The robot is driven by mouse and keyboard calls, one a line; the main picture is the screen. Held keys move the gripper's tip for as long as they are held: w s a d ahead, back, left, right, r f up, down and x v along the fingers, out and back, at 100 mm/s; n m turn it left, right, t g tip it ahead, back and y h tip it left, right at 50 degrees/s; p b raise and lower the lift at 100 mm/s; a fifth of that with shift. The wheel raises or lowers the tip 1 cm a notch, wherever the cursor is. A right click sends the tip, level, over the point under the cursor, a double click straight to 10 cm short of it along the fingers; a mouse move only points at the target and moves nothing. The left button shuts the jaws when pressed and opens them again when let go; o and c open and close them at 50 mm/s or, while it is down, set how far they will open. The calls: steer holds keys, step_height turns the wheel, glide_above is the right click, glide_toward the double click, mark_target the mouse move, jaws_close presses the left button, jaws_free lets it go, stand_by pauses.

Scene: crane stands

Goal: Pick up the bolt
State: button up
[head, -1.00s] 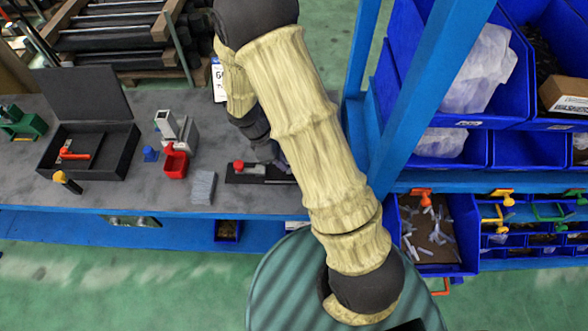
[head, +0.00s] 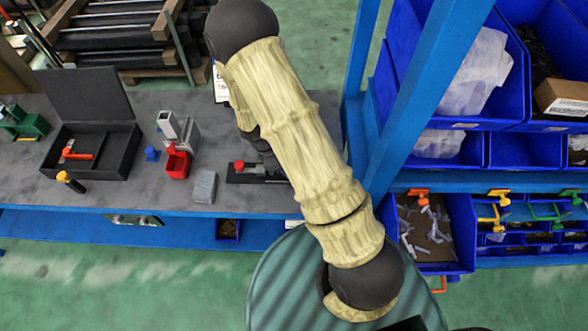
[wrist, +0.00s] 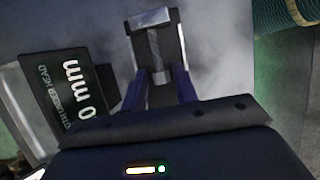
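In the wrist view, my gripper (wrist: 165,88) points away from the camera, with its two dark blue fingers apart. A silver-grey metal piece (wrist: 157,48), which may be the bolt, shows as an upright bar between the fingers, below a light grey crosspiece (wrist: 152,18). I cannot tell whether the fingers touch it. In the head view my arm hides the gripper and what lies beneath it. No bolt can be made out for certain on the grey bench (head: 130,202).
A label with "mm" lettering (wrist: 68,92) stands close left of the gripper in the wrist view. The bench holds an open black case (head: 127,150), a red bin (head: 177,163), a grey block (head: 204,187) and a red-knobbed black fixture (head: 245,173). A blue rack post (head: 420,85) stands right.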

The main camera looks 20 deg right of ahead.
jaws_close()
steer(key=shift+r, duration=0.1)
stand_by(0.3)
step_height(320, 180, up, 10)
steer(key=b, duration=0.1)
stand_by(0.5)
stand_by(0.4)
